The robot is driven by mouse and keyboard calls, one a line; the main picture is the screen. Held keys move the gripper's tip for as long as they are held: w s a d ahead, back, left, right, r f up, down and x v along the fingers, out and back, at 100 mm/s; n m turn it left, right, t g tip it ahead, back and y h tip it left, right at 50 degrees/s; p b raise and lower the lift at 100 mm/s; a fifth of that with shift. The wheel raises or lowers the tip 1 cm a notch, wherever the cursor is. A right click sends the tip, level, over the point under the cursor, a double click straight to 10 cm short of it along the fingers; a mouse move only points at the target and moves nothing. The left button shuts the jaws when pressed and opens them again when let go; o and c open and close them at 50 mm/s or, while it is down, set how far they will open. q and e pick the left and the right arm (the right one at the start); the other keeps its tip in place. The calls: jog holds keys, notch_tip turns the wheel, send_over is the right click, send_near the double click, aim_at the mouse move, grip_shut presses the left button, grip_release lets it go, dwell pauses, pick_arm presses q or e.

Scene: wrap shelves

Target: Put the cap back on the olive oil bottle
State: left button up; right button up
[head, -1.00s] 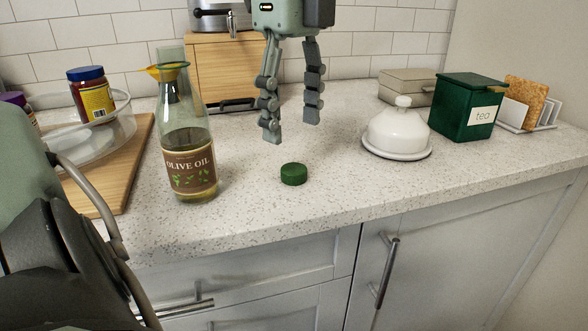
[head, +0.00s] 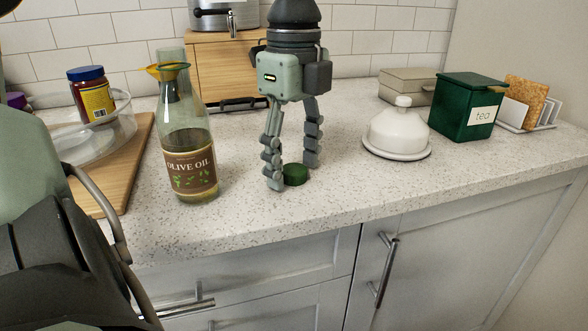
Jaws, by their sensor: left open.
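The green cap (head: 295,175) lies on the counter to the right of the bottle. My left gripper (head: 294,177) points down at the cap, open, with one finger at its left and front and the other behind and to its right. The left finger hides part of the cap's edge. I cannot tell if the fingers touch it. My right gripper is not in view.
A white butter dish (head: 397,135), a green tea tin (head: 467,107) and a toast rack (head: 530,122) stand to the right. A wooden board (head: 128,180) with a glass dish and a jar (head: 92,95) is at the left. The counter front is clear.

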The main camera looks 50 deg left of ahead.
aim_at(294, 168)
pick_arm(q)
jog(key=shift+c, duration=0.3)
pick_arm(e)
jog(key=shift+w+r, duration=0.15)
pick_arm(q)
jog(key=c, duration=0.8)
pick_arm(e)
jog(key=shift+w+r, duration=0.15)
pick_arm(q)
jog(key=shift+o, duration=0.2)
jog(key=shift+r, duration=0.15)
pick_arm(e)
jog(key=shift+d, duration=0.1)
pick_arm(q)
jog(key=shift+r, duration=0.3)
notch_tip(294, 168, up, 17)
jog(key=shift+p, duration=0.3)
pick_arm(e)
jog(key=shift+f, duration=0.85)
